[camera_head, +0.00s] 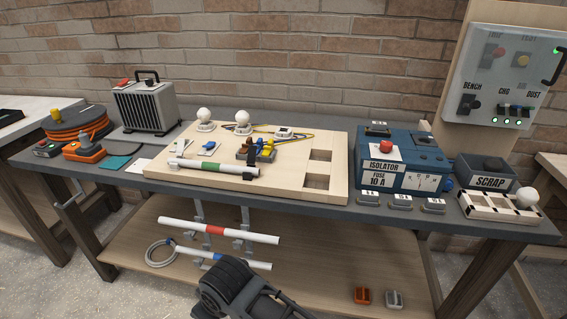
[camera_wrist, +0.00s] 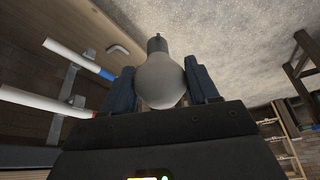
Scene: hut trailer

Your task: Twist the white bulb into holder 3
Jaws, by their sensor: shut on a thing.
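My gripper (camera_wrist: 162,72) is shut on a white bulb (camera_wrist: 160,84) in the wrist view. The fingers press on both sides of its round glass, and its dark narrow base points away from my palm. On the pale wooden board (camera_head: 335,142), two white bulbs (camera_head: 204,115) (camera_head: 242,118) stand upright in round holders. To their right is a small pale holder (camera_head: 284,133) with no bulb in it; its number is too small to read. In the head view my dark wrist is low in front of the bench, and the held bulb is hidden.
The board also carries a white and green tube (camera_head: 208,165), small switches and wires. A blue isolator box (camera_head: 400,160) stands right of it. Another white bulb (camera_head: 527,196) sits in a rack at the bench's right end. White tubes (camera_head: 219,231) hang below the bench edge.

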